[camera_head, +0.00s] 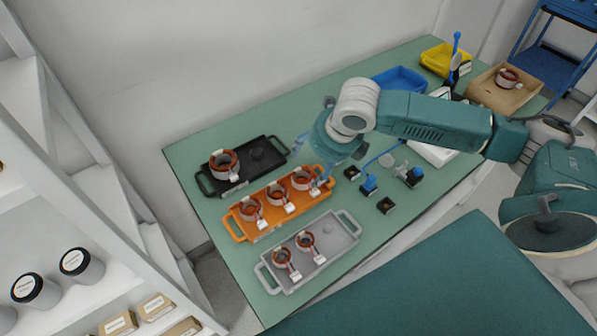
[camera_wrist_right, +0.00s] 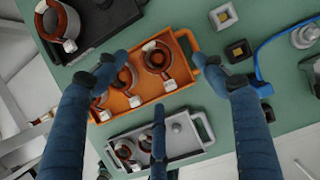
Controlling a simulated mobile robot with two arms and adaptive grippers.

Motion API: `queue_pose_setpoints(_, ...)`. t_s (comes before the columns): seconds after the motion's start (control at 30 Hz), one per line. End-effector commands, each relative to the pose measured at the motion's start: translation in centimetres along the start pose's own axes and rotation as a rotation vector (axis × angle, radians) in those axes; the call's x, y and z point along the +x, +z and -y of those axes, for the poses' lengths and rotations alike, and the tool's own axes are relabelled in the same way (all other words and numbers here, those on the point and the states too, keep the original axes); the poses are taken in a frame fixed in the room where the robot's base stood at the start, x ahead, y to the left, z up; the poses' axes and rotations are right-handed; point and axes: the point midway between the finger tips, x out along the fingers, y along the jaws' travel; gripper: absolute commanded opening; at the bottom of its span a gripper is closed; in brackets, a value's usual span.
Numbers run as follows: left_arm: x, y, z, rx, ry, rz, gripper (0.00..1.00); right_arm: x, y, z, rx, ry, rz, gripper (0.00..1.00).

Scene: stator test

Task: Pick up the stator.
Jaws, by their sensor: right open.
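Copper-and-white stators sit in trays on the green table. The orange tray (camera_head: 237,226) holds three: a left (camera_head: 250,209), a middle (camera_head: 277,194) and a right one (camera_head: 303,178). The black tray (camera_head: 205,184) holds one stator (camera_head: 224,163), and the grey tray (camera_head: 333,248) holds two (camera_head: 282,258). My right gripper (camera_head: 311,163) is open above the right end of the orange tray. In the right wrist view its blue fingers (camera_wrist_right: 160,78) are spread over the orange tray, with the right stator (camera_wrist_right: 158,58) between them and nothing held. My left gripper is not in view.
Small black blocks (camera_head: 386,206) and blue parts (camera_head: 369,184) lie right of the trays. A blue bin (camera_head: 400,79), a yellow bin (camera_head: 437,60) and a cardboard box (camera_head: 483,92) with another stator stand farther back. White shelves (camera_head: 95,185) stand left.

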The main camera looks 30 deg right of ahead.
Motion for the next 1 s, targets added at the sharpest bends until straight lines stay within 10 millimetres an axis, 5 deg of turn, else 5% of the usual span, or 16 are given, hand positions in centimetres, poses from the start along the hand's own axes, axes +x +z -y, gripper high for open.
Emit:
queue_pose_setpoints(0.33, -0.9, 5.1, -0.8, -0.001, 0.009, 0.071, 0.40, 4.1, 0.0, -0.2, -0.001, 0.002, 0.000, 0.70)
queue_pose_setpoints(0.73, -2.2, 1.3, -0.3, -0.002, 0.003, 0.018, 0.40, 9.0, -0.1, -0.8, 0.000, 0.000, -0.001, 0.70)
queue_pose_setpoints(1.0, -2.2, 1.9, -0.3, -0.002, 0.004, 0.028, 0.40, 9.3, -0.1, -0.8, -0.001, 0.000, 0.000, 0.68)
